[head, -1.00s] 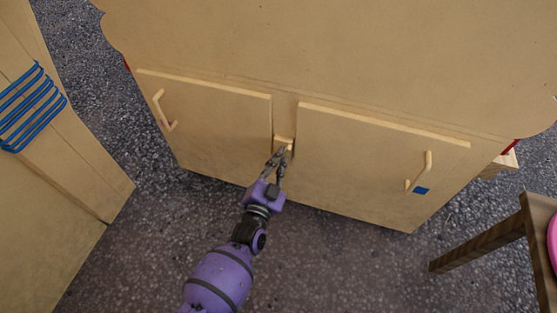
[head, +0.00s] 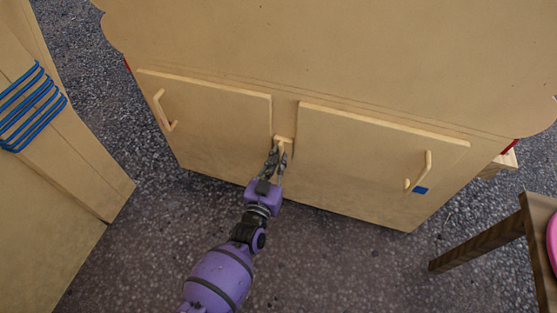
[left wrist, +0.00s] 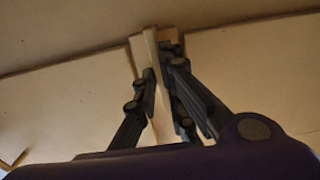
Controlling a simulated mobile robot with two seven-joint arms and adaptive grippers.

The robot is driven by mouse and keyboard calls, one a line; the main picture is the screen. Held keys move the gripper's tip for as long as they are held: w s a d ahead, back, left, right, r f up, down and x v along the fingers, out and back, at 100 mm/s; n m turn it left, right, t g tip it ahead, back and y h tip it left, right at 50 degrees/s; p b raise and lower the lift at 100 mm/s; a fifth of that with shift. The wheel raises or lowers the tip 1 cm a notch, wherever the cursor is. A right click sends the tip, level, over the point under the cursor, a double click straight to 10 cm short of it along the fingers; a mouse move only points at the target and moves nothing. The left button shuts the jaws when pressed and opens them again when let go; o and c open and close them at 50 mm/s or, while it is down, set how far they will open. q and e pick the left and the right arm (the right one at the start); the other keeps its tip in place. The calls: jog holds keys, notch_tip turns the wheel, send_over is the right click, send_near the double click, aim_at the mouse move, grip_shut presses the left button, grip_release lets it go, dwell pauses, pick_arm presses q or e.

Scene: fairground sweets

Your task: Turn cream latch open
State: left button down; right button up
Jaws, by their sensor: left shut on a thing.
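The cream latch (head: 284,138) sits on the post between the two cabinet doors, near their top edges. Its short bar hangs down toward my left gripper (head: 278,152). My left gripper reaches up from below and is shut on the latch's bar. In the left wrist view the latch (left wrist: 150,62) stands upright between the two dark fingers, which partly hide it. The left door (head: 218,110) and the right door (head: 365,150) both look closed. My right gripper is in neither view.
Each door has a cream handle, one on the left door (head: 158,108) and one on the right door (head: 428,165). A blue square (head: 420,190) is by the right handle. A wooden stool (head: 480,247) stands at right. Blue rods (head: 33,108) hang on a panel at left. The floor before the cabinet is clear.

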pick_arm(q)
jog(key=c, duration=1.8)
grip_release()
jog(key=shift+c, duration=0.2)
jog(key=v, duration=0.7)
jog(key=shift+s, duration=0.25)
jog(key=shift+s, duration=0.1)
